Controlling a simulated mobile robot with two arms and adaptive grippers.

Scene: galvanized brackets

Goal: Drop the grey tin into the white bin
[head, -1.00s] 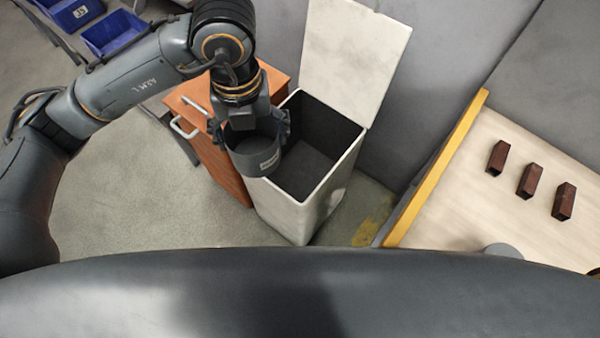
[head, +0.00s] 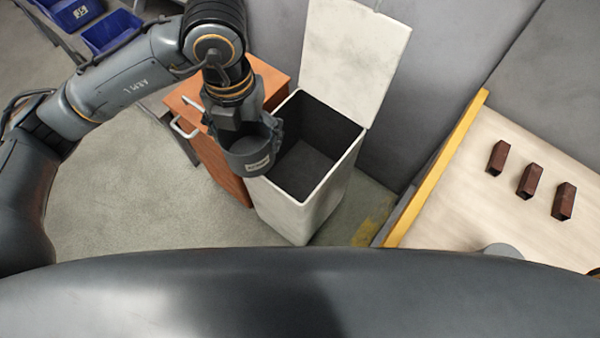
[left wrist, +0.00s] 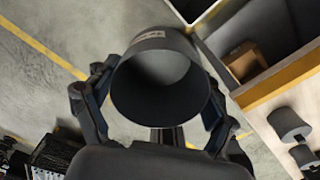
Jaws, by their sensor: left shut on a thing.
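The grey tin (head: 250,163) is a short dark grey cylinder with a small pale label. My left gripper (head: 245,142) is shut on it, with a finger on each side. The left wrist view shows the tin's round open end (left wrist: 160,85) between the fingers (left wrist: 155,95). In the head view the tin overlaps the left rim of the white bin (head: 318,205); I cannot tell its height above the rim. The bin is tall and square, with a dark inside and its lid (head: 355,50) standing open at the back. My right gripper is not in view.
An orange-brown wooden cabinet (head: 222,172) with pale handles stands close against the bin's left side. At right, a pale table (head: 480,200) with a yellow edge carries several dark brown blocks (head: 530,181). Blue bins (head: 110,33) are at the far left.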

